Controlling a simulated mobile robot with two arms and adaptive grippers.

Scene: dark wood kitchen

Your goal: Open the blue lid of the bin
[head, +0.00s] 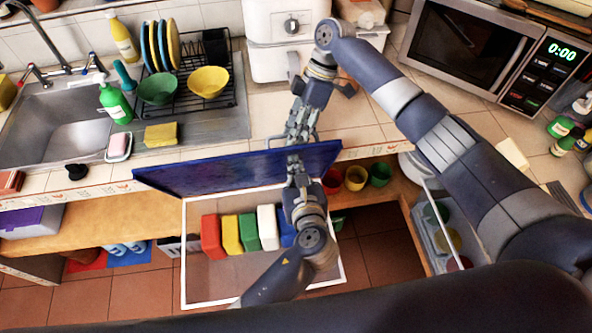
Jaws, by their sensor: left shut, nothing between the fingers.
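The blue lid (225,172) is raised and tilted up along the back edge of the white bin (184,270). The bin's inside shows, with red (211,237), yellow (231,235), green (249,232) and white (268,228) blocks and a partly hidden blue one. My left gripper (294,164) is shut and empty, in front of the lid's right part; I cannot tell if it touches the lid. My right gripper (294,136) points down from above at the lid's upper edge. Its fingers overlap the lid's edge, so contact and opening are unclear.
The counter behind holds a sink (65,125), a dish rack (225,97), a yellow sponge (161,134) and a microwave (465,45). Colored cups (355,178) stand on the shelf right of the bin. A purple-lidded box (30,220) is at the left.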

